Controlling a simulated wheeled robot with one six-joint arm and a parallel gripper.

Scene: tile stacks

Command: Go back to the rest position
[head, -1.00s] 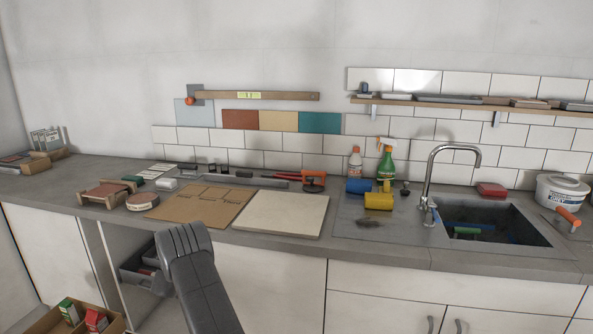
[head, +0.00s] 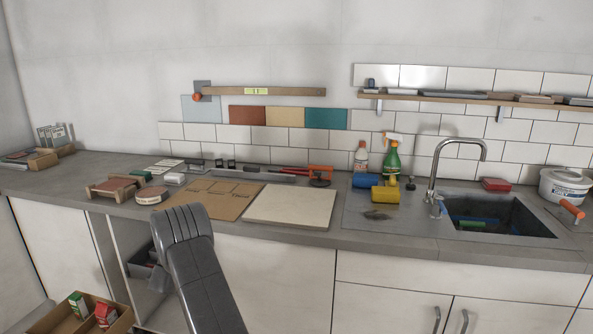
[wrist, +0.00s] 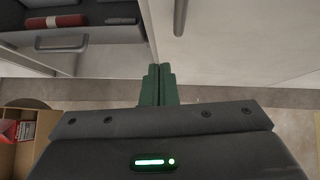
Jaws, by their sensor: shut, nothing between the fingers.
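My gripper (wrist: 158,84) shows in the wrist view with its two green fingers together and nothing between them. It points down in front of the cabinet fronts, with the floor below. In the head view my dark grey arm rises in front of the counter's lower cabinets, left of the middle. The gripper itself is hidden behind the arm there.
The grey counter (head: 400,240) holds a cardboard sheet (head: 215,198), a pale square slab (head: 290,206) and a sink (head: 500,222). An open cabinet with a drawer (wrist: 60,42) is near my gripper. A cardboard box (head: 68,322) with small cartons stands on the floor at left.

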